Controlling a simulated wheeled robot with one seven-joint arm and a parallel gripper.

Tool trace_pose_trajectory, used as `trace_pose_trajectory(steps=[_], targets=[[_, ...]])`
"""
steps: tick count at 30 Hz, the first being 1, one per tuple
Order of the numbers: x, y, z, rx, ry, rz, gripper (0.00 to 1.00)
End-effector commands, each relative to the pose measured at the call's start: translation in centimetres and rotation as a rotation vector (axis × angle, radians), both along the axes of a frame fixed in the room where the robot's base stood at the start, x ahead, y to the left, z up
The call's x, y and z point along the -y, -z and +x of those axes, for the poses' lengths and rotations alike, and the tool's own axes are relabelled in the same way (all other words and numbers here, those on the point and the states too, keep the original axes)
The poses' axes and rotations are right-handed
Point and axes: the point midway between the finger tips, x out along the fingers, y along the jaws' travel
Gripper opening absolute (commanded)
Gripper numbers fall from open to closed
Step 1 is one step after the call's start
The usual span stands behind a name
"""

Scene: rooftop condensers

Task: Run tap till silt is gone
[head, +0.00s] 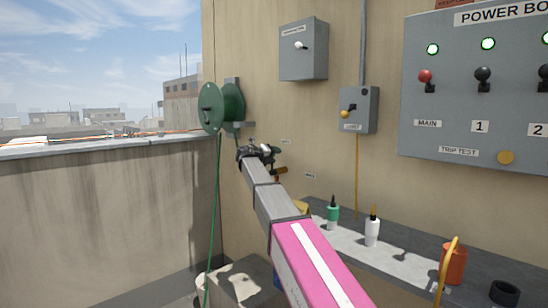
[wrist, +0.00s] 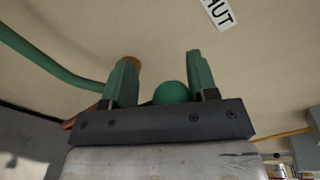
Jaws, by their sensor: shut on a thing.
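My gripper (head: 262,153) is at the wall tap, beside the hose reel. In the wrist view its two green fingers (wrist: 160,80) stand on either side of a round green knob (wrist: 171,92), which I take as the tap's handle. The gripper is shut on it. A brass part of the tap (head: 280,170) shows just right of the gripper; a brass end (wrist: 131,62) shows behind the left finger. A wall label ending in "UT" (wrist: 219,13) is near. The tap's outlet is hidden, and I see no water or silt.
A green hose (head: 215,215) hangs from the reel (head: 222,107). A concrete block (head: 245,283) stands below. The ledge (head: 345,246) holds a green bottle (head: 332,215), a white bottle (head: 372,230) and an orange container (head: 453,265). The power board (head: 480,100) is at right.

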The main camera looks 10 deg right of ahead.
Motion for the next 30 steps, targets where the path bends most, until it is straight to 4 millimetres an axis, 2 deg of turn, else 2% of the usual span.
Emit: trace_pose_trajectory(steps=[3, 4, 6, 17, 20, 30], targets=[[0.1, 0.6, -0.5, -0.012, 0.007, 0.005, 0.11], [0.1, 0.6, -0.5, -0.012, 0.007, 0.005, 0.6], [0.1, 0.5, -0.5, -0.011, 0.007, 0.004, 0.78], [-0.3, 0.2, -0.5, -0.004, 0.004, 0.002, 0.78], [-1.2, 0.0, -1.3, -0.004, 0.004, 0.002, 0.78], [-6.2, -0.8, -5.0, -0.005, 0.004, 0.003, 0.78]])
